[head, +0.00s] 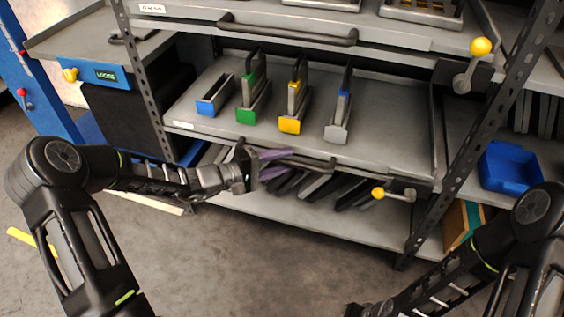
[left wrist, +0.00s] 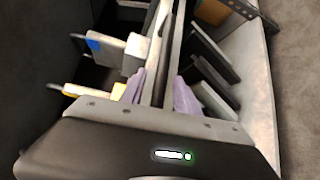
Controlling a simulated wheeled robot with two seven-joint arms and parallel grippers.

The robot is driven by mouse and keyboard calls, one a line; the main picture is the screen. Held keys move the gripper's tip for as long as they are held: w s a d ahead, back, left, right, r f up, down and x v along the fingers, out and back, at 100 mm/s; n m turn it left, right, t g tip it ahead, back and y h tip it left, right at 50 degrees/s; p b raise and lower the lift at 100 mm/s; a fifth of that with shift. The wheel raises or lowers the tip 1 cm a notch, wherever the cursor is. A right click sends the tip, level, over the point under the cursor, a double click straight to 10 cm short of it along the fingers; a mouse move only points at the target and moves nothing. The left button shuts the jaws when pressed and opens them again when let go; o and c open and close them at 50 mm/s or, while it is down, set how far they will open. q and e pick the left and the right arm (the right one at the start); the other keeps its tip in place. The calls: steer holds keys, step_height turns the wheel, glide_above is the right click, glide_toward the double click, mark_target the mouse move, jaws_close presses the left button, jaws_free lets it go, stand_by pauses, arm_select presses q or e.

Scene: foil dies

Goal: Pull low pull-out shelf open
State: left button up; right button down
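The low pull-out shelf (head: 385,115) is a grey tray carrying several upright dies with blue, green, yellow and grey fronts. Its front edge looks about level with the rack posts. A dark bar handle (head: 318,163) runs along that edge. My left gripper (head: 272,162) is at the left part of the handle, its purple fingers apart, one above and one below the bar. In the left wrist view the fingers (left wrist: 160,95) stand on either side of the bar with gaps showing; contact cannot be told. My right gripper (head: 368,309) is partly cut off at the bottom edge.
A latch lever with a yellow knob (head: 378,193) points left at the low shelf's right front. The upper shelf's lever knob (head: 480,47) points up. Dark dies (head: 320,187) lie on the bottom level. A blue bin (head: 510,167) stands right. The floor in front is clear.

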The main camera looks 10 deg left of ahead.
arm_select(q)
jaws_close()
stand_by(0.3)
stand_by(1.1)
